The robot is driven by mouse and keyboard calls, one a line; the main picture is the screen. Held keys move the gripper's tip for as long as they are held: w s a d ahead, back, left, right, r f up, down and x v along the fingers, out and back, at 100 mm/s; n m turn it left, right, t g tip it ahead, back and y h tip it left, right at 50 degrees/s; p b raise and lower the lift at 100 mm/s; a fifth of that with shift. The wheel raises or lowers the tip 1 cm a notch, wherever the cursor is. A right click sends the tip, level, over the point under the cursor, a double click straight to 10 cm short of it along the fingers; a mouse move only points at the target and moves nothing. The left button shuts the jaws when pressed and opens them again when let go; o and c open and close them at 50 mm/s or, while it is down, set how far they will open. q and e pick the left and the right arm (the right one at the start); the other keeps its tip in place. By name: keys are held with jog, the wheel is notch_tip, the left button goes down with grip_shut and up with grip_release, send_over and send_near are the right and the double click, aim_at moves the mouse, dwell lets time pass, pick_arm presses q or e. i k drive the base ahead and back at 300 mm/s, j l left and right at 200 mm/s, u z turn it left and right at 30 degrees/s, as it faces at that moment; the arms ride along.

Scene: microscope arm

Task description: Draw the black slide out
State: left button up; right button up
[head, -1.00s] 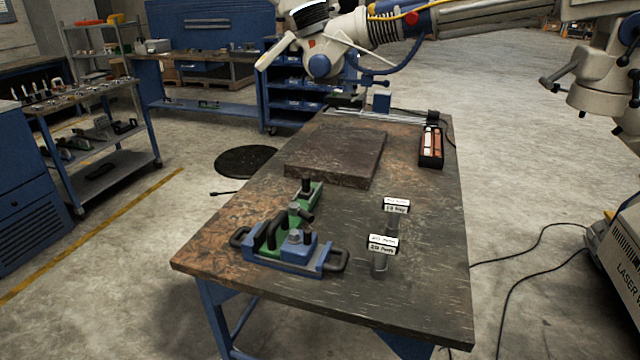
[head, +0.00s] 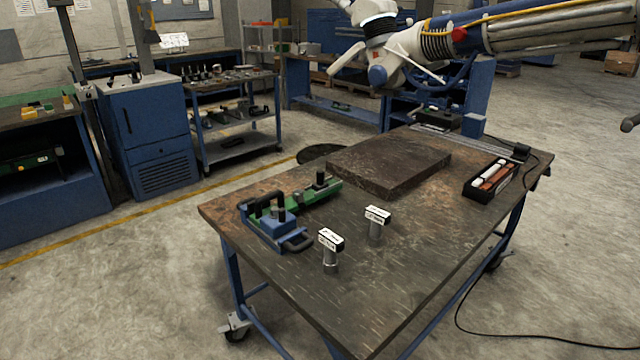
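No part is clearly recognisable as the black slide. A blue and green fixture (head: 273,228) with black handles and posts sits on the near left of the worktable (head: 400,250). A small black block (head: 446,118) stands by a metal rail (head: 440,138) at the table's back edge; I cannot tell whether either is the slide. A large white jointed arm (head: 395,55) hangs over the back of the table. Neither of my grippers shows in the head view.
A thick dark slab (head: 388,160) lies mid-table. Two small labelled stands (head: 331,241) are near the front, and a black tray (head: 475,194) with white and red sticks is at the right. The table's front right is bare. Shelves (head: 235,142) and a blue cabinet (head: 150,135) stand left.

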aim_at(320, 184)
jog(key=i+l+u, duration=0.15)
jog(key=l+u, duration=0.3)
jog(key=l, duration=0.7)
jog(key=l+u, duration=0.4)
jog(key=l, duration=0.75)
jog(key=k, duration=0.05)
